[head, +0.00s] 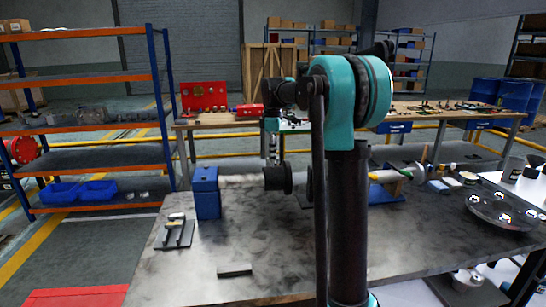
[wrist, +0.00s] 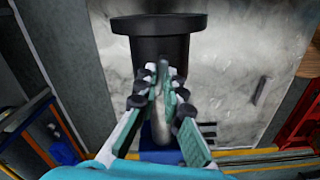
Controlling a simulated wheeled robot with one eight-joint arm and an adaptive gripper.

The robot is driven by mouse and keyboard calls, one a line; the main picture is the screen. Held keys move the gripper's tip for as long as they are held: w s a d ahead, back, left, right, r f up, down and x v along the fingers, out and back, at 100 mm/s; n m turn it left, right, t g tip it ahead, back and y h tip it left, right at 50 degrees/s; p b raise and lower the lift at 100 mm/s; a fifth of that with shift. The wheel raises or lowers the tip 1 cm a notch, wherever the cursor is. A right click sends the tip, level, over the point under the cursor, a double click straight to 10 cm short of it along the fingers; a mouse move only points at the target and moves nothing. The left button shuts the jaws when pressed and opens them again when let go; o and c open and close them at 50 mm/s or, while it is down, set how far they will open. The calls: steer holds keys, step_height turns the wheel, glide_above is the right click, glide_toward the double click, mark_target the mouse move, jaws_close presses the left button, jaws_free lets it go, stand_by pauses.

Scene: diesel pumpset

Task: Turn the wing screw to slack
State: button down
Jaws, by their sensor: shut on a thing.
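My gripper (wrist: 157,88) is shut in the wrist view, its teal-backed fingers and dark pads closed on a slim grey metal piece, which I take to be the wing screw (wrist: 158,108). The fingers hide most of its shape and its wings. A black flanged cylinder (wrist: 158,45) lies just beyond the fingertips. In the head view my gripper (head: 272,157) points down just above the black flanged part (head: 277,178). The wing screw cannot be made out there.
A blue block (head: 206,195) stands on the grey worktable (head: 290,245), left of the gripper. A small dark plate with metal pieces (head: 175,232) and a dark bar (head: 235,270) lie nearer. A round tray (head: 503,208) is at right. The front middle of the table is mostly clear.

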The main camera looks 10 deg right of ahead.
steer(key=c, duration=1.6)
jaws_free()
steer(key=shift+c, duration=0.2)
step_height(320, 180, up, 12)
